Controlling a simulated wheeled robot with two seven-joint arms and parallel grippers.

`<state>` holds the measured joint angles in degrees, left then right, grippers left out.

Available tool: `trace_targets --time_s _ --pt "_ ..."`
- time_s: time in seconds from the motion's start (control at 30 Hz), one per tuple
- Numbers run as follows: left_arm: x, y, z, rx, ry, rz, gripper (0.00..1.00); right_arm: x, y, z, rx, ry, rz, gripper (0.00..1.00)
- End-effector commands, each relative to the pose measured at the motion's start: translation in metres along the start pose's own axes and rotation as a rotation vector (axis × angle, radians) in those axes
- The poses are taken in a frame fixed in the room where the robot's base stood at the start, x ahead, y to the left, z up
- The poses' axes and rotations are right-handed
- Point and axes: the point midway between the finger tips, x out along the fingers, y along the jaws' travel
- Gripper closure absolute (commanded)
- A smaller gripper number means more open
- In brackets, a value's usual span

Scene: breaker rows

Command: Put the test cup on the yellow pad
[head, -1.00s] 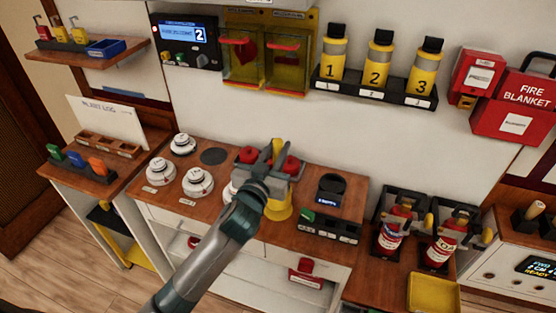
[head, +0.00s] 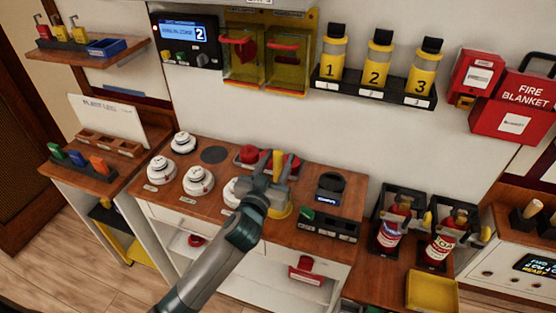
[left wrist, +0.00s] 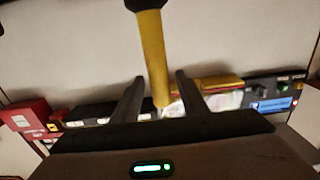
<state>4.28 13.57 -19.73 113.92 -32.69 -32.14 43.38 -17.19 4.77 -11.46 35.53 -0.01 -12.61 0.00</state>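The test cup (head: 281,211) appears to be the yellow piece standing upright on the wooden bench, with a yellow handle rising from it. In the left wrist view the yellow handle (left wrist: 153,50), with a dark end, passes between my fingers. My left gripper (head: 268,180) is around the handle, its fingers apart, with a gap visible on one side. The gripper partly hides the cup. The yellow pad (head: 432,292) lies flat and empty on the lower bench at the right. My right gripper is not in view.
White detectors (head: 198,180) stand left of the cup, and red domed pieces (head: 250,154) behind it. A black holder (head: 330,190) and a slotted tray (head: 328,225) are to its right. Two red extinguishers (head: 392,236) stand in frames behind the pad.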

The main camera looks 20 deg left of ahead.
Motion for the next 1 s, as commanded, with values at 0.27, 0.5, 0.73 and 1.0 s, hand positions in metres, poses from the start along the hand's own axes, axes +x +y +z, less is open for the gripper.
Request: trace_targets --time_s 0.27,0.5,0.73,1.0 --pt "0.0 0.0 -0.001 0.0 0.0 0.0 0.61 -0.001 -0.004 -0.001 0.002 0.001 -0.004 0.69" --pt "-0.011 0.0 -0.001 0.0 0.0 0.0 0.61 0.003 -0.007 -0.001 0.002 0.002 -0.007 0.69" --pt "-0.045 0.0 0.002 -0.002 -0.001 0.001 0.61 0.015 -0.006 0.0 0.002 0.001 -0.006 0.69" --pt "-0.092 0.0 0.0 -0.002 0.0 0.0 0.61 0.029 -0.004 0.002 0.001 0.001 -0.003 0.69"
